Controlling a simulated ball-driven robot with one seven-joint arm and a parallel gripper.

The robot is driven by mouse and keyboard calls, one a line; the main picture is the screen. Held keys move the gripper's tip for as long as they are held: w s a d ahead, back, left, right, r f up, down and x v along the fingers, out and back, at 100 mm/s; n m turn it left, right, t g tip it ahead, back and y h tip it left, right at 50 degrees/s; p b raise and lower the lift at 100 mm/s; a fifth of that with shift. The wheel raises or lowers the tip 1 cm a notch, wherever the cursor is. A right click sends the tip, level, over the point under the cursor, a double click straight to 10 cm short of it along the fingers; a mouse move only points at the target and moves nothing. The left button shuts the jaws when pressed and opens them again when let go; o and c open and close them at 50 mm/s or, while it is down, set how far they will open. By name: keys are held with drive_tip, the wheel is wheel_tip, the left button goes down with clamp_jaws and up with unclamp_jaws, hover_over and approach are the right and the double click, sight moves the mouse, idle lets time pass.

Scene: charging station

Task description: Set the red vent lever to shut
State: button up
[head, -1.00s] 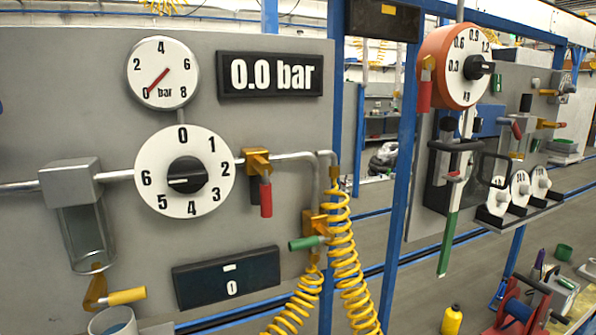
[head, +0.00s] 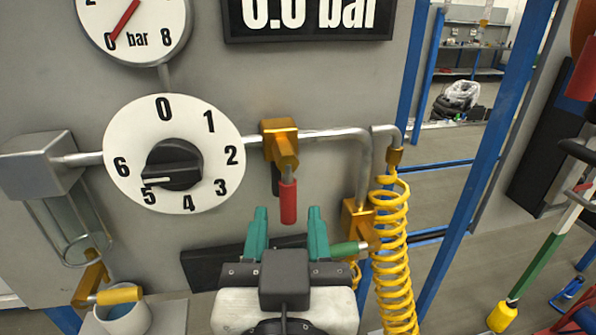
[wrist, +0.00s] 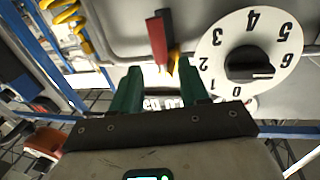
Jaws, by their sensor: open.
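The red lever (head: 288,202) hangs straight down from a brass valve (head: 280,145) on the pipe right of the big dial. It also shows in the wrist view (wrist: 158,35), which is turned upside down. My gripper (head: 287,218) is open and empty, its two green fingers pointing up just below the red lever in the head view. In the wrist view the gap between my fingers (wrist: 160,82) lies just below the red lever in the picture. I see no contact with it. The lever's label or shut mark does not show.
A green-handled lever (head: 350,248) on a lower brass valve lies close to my right finger. A coiled yellow hose (head: 393,240) hangs to its right. The numbered dial (head: 130,128) points near 5. A yellow-handled valve (head: 118,294) is at the lower left.

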sight(288, 196)
drive_tip(key=w, duration=0.4)
drive_tip(key=w+p, duration=0.1)
drive_tip(key=w, duration=0.2)
drive_tip(key=shift+a, duration=0.3)
drive_tip(key=shift+c, duration=0.2)
clamp_jaws()
